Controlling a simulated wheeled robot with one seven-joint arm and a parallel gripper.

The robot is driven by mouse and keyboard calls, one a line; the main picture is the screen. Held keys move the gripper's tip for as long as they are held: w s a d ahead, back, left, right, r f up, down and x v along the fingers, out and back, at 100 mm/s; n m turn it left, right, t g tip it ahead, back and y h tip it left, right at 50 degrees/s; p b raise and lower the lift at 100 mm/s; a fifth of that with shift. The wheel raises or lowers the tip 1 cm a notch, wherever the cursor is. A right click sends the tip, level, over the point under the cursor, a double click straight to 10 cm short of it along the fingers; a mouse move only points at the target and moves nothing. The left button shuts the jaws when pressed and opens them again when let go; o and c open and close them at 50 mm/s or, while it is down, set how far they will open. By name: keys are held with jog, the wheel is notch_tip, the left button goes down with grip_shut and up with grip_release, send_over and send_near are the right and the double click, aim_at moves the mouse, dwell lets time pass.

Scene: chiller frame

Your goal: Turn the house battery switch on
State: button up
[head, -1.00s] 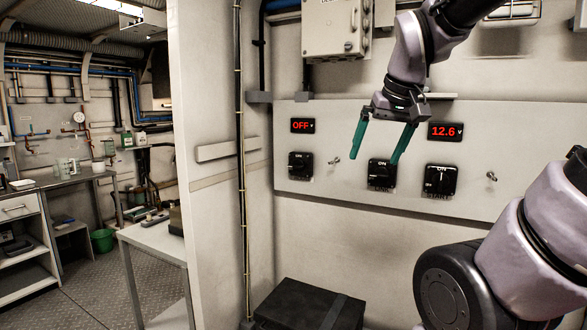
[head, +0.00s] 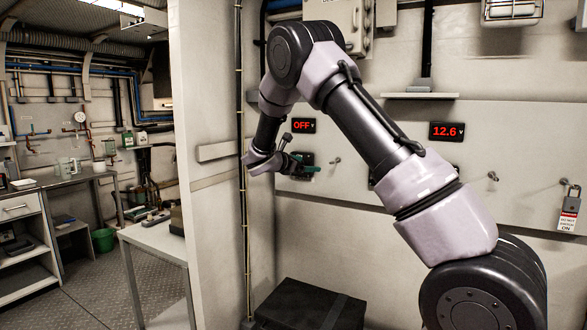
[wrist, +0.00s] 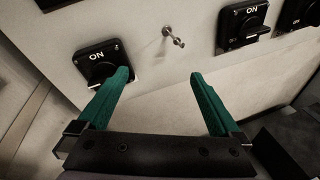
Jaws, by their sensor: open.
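The left black rotary switch (wrist: 97,55) has ON printed at its top. It sits below a red OFF display (head: 303,125) on the pale panel (head: 450,205). Which switch is the house battery's cannot be read. My gripper (wrist: 160,78) is open and empty. In the wrist view its left green finger overlaps the lower right of that switch; I cannot tell whether they touch. The head view shows my gripper (head: 290,158) at this switch, partly covering it. The middle switch (wrist: 243,22) and right switch (wrist: 300,12) also show in the wrist view; my arm mostly hides them in the head view.
A small metal toggle (wrist: 172,37) juts out between the left and middle switches. A red 12.6 V display (head: 446,132) and a padlock (head: 573,197) with a warning tag (head: 568,221) are farther right. A wall edge (head: 215,200) stands left; a black box (head: 305,305) lies below.

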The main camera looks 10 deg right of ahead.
jog(key=w+a+f+n+t+y, duration=0.1)
jog(key=w+a+f+n+t, duration=0.1)
jog(key=a+n, duration=0.15)
jog(key=w+a+f+n+t, duration=0.2)
jog(key=w+a, duration=0.1)
jog(key=a, duration=0.2)
jog(key=x, duration=1)
jog(key=shift+r, duration=0.15)
jog(key=shift+n, duration=0.25)
jog(key=c, duration=1.1)
